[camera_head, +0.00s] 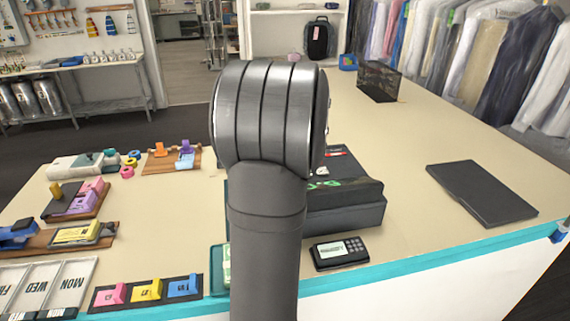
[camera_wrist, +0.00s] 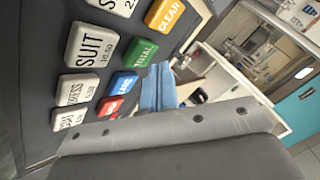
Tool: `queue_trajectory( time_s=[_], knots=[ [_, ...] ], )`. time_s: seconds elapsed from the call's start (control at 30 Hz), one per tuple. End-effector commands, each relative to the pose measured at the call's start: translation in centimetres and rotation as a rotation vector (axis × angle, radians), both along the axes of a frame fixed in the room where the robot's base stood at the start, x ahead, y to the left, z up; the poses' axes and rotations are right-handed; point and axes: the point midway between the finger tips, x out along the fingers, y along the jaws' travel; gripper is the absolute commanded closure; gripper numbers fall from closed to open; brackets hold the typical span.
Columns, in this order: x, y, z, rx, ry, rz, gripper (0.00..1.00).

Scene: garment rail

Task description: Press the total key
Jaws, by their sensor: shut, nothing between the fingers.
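The green TOTAL key (camera_wrist: 139,52) is on the dark keypad in the wrist view, between the orange CLEAR key (camera_wrist: 165,15) and a blue key (camera_wrist: 124,83). My gripper (camera_wrist: 158,72) shows as two light-blue fingers held together and empty, with their tips close beside the TOTAL key. I cannot tell whether they touch it. The key does not look clearly pressed down. In the camera_head view my arm hides the gripper and the keys; part of the dark cash register (camera_head: 345,210) shows to the right of the arm.
A red key (camera_wrist: 108,107) and the white SUIT key (camera_wrist: 92,43) are near the TOTAL key. A card terminal (camera_head: 338,252) stands in front of the register. A flat black slab (camera_head: 480,192) lies on the counter at right. Coloured tag holders (camera_head: 147,291) stand at front left.

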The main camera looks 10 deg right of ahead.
Motion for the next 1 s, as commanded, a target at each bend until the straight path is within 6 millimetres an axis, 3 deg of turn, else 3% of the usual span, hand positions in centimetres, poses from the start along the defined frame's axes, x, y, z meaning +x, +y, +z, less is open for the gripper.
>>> queue_trajectory(
  time_s=[1.0],
  knots=[
    [0.0,0.0,-1.3,0.0,0.001,0.001,1.0]
  ],
)
